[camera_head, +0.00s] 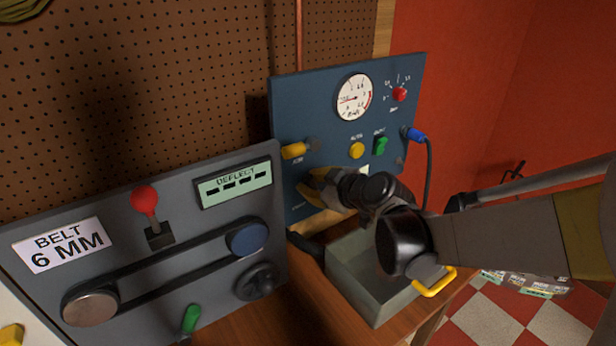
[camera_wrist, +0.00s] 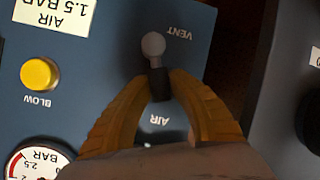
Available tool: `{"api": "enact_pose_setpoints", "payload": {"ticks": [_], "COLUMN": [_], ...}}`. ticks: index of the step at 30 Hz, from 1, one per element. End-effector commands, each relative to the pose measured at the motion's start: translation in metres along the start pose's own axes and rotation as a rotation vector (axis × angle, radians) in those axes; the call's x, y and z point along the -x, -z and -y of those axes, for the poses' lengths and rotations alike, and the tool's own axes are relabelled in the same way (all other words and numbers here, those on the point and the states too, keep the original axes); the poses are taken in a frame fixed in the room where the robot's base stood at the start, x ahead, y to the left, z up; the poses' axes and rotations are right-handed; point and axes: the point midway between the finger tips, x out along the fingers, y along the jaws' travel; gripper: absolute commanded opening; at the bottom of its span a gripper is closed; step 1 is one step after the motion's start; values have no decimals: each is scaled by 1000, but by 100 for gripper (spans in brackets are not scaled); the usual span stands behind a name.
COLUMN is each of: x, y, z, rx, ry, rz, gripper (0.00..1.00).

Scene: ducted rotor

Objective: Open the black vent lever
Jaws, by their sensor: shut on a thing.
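The vent lever (camera_wrist: 153,48) shows in the wrist view as a pale grey ball on a short stem with a black part at its lower end. It stands on the blue panel (camera_wrist: 105,70) between the upside-down words VENT and AIR. My gripper (camera_wrist: 159,84) has its yellow fingers closed on the black part, one on each side, with the ball beyond the tips. In the head view my gripper (camera_head: 312,184) is at the lower left of the blue panel (camera_head: 300,105), and I cannot make out the lever there.
The blue panel carries a gauge (camera_head: 353,97), a red knob (camera_head: 399,94), a yellow button (camera_head: 356,151) and a green switch (camera_head: 380,146). A grey belt panel (camera_head: 190,215) stands close on the left. A grey bin (camera_head: 345,285) sits below my arm.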

Motion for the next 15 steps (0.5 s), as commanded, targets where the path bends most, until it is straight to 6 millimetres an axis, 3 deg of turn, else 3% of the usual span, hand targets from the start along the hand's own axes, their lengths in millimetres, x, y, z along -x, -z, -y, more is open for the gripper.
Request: {"api": "enact_pose_setpoints", "payload": {"ticks": [15], "x": [2], "y": [-6], "z": [-17], "rx": [-318], "ry": [130], "rz": [-66], "gripper": [0]}}
